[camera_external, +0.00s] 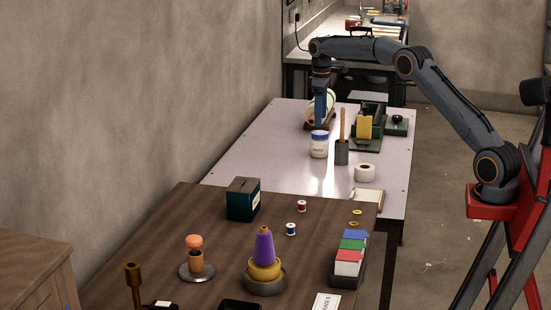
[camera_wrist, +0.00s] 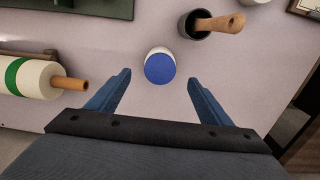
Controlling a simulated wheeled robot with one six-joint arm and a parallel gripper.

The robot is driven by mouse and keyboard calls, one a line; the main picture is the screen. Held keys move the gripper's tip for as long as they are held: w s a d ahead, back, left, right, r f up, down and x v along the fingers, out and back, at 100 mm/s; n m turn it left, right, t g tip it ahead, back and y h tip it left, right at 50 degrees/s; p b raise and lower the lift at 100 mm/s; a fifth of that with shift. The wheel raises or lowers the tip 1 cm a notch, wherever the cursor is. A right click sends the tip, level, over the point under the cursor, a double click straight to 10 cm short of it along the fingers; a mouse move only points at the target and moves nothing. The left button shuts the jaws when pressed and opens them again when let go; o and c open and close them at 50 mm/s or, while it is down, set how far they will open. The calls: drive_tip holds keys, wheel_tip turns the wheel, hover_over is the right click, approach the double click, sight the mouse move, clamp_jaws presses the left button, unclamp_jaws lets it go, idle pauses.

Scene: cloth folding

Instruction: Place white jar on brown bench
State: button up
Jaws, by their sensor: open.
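The white jar (camera_external: 319,148) with a blue lid stands upright on the pale table (camera_external: 245,160). In the wrist view the jar (camera_wrist: 160,67) shows from above, its blue lid centred between and just beyond the fingertips. My gripper (camera_external: 320,120) points down above or just behind the jar in the external view. In the wrist view my gripper (camera_wrist: 158,80) has its two blue fingers spread wide with nothing between them. The brown bench (camera_external: 150,240) is in the foreground of the external view, adjoining the pale table's near end.
A dark cup with a wooden handle (camera_external: 342,150) stands close right of the jar. A tape roll (camera_external: 365,173), green holder (camera_external: 367,132) and a roll (camera_wrist: 28,77) are nearby. The bench holds a dark green box (camera_external: 243,199), spools and a purple cone (camera_external: 264,247), with bare wood between them.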

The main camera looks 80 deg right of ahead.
drive_tip(key=shift+r, duration=0.3)
drive_tip(key=a+r, duration=0.2)
drive_tip(key=a, duration=1.5)
drive_tip(key=s+a+f, duration=0.2)
drive_tip(key=s+a, duration=0.8)
drive_tip(key=a, duration=0.2)
drive_tip(key=s+a+f, duration=0.2)
drive_tip(key=s+a, duration=0.8)
drive_tip(key=a, duration=0.2)
drive_tip(key=shift+s+a, duration=0.25)
drive_tip(key=shift+a, duration=0.1)
drive_tip(key=s+a+f, duration=0.1)
drive_tip(key=s+a, duration=0.1)
drive_tip(key=s, duration=0.2)
drive_tip(key=s+a+f, duration=0.1)
drive_tip(key=s+f, duration=0.1)
drive_tip(key=s, duration=0.3)
drive_tip(key=s+a+f, duration=0.1)
drive_tip(key=s+a, duration=0.1)
drive_tip(key=s, duration=0.2)
drive_tip(key=shift+s+a+f, duration=0.3)
drive_tip(key=shift+a+f, duration=0.05)
drive_tip(key=shift+f, duration=0.05)
drive_tip(key=c, duration=0.4)
